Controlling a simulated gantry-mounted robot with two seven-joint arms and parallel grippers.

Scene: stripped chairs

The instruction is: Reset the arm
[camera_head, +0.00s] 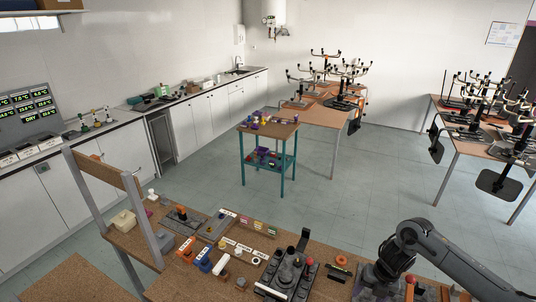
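A dark grey jointed arm (450,262), which looks like my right arm, comes in from the lower right corner. It bends at a rounded joint above the bench and drops to a dark area at the bottom edge. Its fingers cannot be made out there, so I cannot tell whether the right gripper is open or shut, or whether it touches anything. My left arm and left gripper are not in view.
A teal cart (268,130) and chair-laden tables stand beyond open floor.

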